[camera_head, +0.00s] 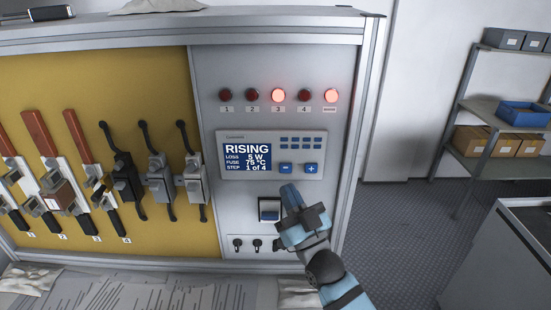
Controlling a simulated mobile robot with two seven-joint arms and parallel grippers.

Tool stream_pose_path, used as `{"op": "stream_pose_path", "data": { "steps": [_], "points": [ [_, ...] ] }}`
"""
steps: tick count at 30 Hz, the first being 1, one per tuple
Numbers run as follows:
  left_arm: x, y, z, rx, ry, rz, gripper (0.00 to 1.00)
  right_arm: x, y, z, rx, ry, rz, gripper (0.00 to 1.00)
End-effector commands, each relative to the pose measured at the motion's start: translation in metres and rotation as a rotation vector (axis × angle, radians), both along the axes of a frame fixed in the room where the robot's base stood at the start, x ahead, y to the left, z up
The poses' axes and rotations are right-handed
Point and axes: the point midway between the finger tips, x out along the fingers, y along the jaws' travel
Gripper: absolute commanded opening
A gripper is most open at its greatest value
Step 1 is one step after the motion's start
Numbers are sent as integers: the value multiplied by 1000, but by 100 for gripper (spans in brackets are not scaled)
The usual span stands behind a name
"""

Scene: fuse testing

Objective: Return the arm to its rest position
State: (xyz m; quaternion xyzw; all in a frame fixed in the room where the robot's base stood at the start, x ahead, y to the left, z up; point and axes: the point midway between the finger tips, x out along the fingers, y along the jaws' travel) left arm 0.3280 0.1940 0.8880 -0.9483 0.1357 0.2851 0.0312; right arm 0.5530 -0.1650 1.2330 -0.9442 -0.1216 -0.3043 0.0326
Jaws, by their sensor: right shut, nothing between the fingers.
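My right arm comes in from the lower right, and my right gripper (291,196) is shut with nothing in it. It is in front of the grey control panel, below the display unit and just right of a blue rocker switch (269,208). I cannot tell whether it touches the panel. The display (247,158) reads RISING, loss 5 W, fuse 75 °C, step 1 of 4. Of the red lamps above, lamp 3 (278,95) and the rightmost lamp (331,96) are lit. My left gripper is not in view.
Left of the panel, a yellow board (100,80) carries several fuse holders and black-handled levers (159,175). A worktop (140,292) with printed sheets lies below. At right are a shelf with a blue bin (523,113), cardboard boxes (485,139) and a cabinet (510,255); open floor (410,225) lies between.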

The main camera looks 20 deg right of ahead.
Motion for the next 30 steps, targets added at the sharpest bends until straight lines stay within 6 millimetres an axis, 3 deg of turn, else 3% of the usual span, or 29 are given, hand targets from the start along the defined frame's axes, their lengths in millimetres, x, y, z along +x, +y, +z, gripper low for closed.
{"op": "stream_pose_path", "data": {
  "steps": [4,7,11,15,18,21,25,30],
  "points": [
    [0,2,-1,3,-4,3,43,-1,0,-4,-3,12,0,0],
    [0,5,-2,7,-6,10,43,-8,-1,-38,-28,108,2,0],
    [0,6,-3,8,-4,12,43,-36,-4,-118,-89,348,7,0],
    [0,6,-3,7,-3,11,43,-89,-11,-212,-163,648,13,0],
    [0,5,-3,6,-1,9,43,-133,-17,-267,-208,839,17,0],
    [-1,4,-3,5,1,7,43,-174,-24,-307,-247,992,17,0],
    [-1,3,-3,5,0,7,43,-211,-30,-336,-276,1118,17,0],
    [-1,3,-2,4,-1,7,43,-227,-33,-348,-290,1171,17,0]
  ]
}}
